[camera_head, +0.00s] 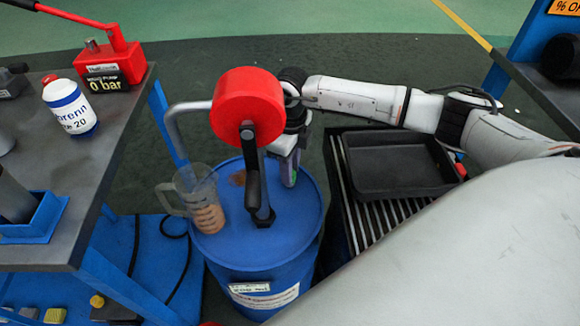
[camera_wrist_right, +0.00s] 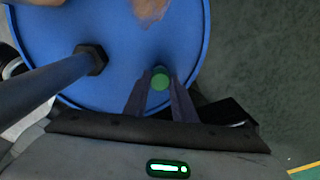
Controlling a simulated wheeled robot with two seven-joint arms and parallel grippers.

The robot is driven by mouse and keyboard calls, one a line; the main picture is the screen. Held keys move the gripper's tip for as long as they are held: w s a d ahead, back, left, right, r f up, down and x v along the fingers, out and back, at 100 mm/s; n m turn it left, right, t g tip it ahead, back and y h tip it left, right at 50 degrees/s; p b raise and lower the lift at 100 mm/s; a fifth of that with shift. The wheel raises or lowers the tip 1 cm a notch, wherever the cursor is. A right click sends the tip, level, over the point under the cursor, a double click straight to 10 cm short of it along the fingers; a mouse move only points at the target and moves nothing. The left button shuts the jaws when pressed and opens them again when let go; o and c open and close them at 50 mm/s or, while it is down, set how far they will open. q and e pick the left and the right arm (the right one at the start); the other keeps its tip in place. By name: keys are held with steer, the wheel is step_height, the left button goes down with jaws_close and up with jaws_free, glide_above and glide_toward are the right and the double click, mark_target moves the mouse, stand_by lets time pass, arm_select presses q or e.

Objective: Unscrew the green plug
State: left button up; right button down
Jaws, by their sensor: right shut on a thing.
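The green plug (camera_wrist_right: 160,80) sits near the edge of the blue drum lid (camera_wrist_right: 115,30), seen in the right wrist view. My right gripper (camera_wrist_right: 160,82) has its two fingers on either side of the plug and is shut on it. In the head view my right gripper (camera_head: 289,170) points down at the right part of the drum top (camera_head: 300,205), behind the red pump, and the plug is mostly hidden there. My left gripper is not in view.
A red rotary pump (camera_head: 248,105) with a black crank stands on the drum, close to my right gripper. A clear jug (camera_head: 205,205) with brown liquid stands on the drum at left. A black tray (camera_head: 395,165) lies on a slatted stand at right. A workbench (camera_head: 75,180) is at left.

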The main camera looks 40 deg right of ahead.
steer(key=n+b, duration=0.1)
steer(key=n, duration=0.1)
steer(key=shift+n, duration=0.3)
steer(key=n, duration=0.2)
steer(key=shift+r+n, duration=0.1)
steer(key=shift+n, duration=0.2)
steer(key=n+b, duration=0.1)
steer(key=n, duration=0.2)
steer(key=shift+b, duration=0.3)
steer(key=shift+n, duration=1)
steer(key=shift+n+b, duration=0.6)
steer(key=shift+n, duration=2)
